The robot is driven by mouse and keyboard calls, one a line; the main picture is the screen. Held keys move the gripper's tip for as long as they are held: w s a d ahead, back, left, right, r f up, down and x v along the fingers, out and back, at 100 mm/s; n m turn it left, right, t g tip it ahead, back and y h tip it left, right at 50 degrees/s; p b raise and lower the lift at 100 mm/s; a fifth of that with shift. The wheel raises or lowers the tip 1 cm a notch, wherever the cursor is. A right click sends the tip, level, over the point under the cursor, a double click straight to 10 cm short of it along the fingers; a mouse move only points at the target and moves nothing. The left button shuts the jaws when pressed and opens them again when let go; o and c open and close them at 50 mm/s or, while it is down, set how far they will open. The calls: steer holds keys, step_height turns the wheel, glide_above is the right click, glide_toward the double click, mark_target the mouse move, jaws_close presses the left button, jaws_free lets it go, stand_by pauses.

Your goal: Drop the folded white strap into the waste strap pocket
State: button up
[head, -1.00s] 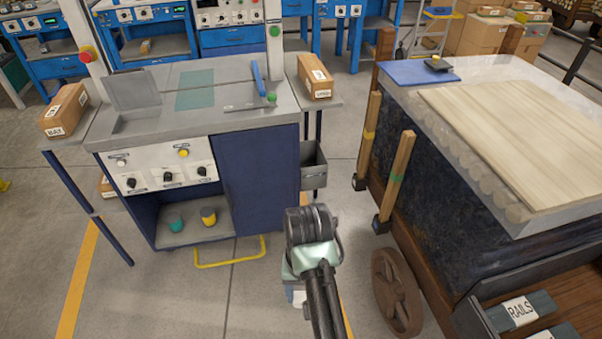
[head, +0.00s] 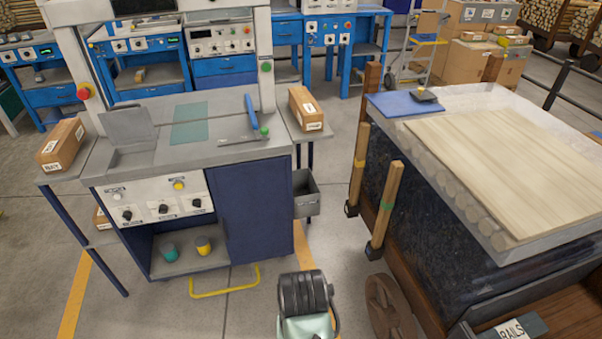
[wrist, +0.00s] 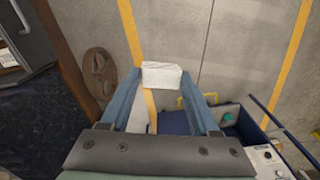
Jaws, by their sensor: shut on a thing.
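The folded white strap (wrist: 163,75) is a small white block in the wrist view, held between the tips of the two blue fingers. My gripper (wrist: 164,82) is shut on it, above the floor. In the head view only the dark wrist end of my arm shows at the bottom centre; the fingers and the strap are hidden there. A grey open-topped box (head: 306,196), which looks like the waste strap pocket, hangs on the right side of the blue bench. It is farther off than my arm, and no label is readable on it.
The bench (head: 252,205) stands ahead, with a yellow foot bar (head: 225,288) low in front. A brown carton (head: 306,108) sits on its right side shelf. A large cart (head: 460,250) with wooden posts and a wheel stands on the right. Floor shows between them.

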steer(key=shift+s+a+r+p, duration=0.1)
steer(key=shift+s+r+p, duration=0.2)
steer(key=shift+s+r, duration=0.25)
steer(key=shift+s+a+r+p, duration=0.1)
steer(key=shift+s+r+p, duration=0.2)
steer(key=shift+s, duration=0.35)
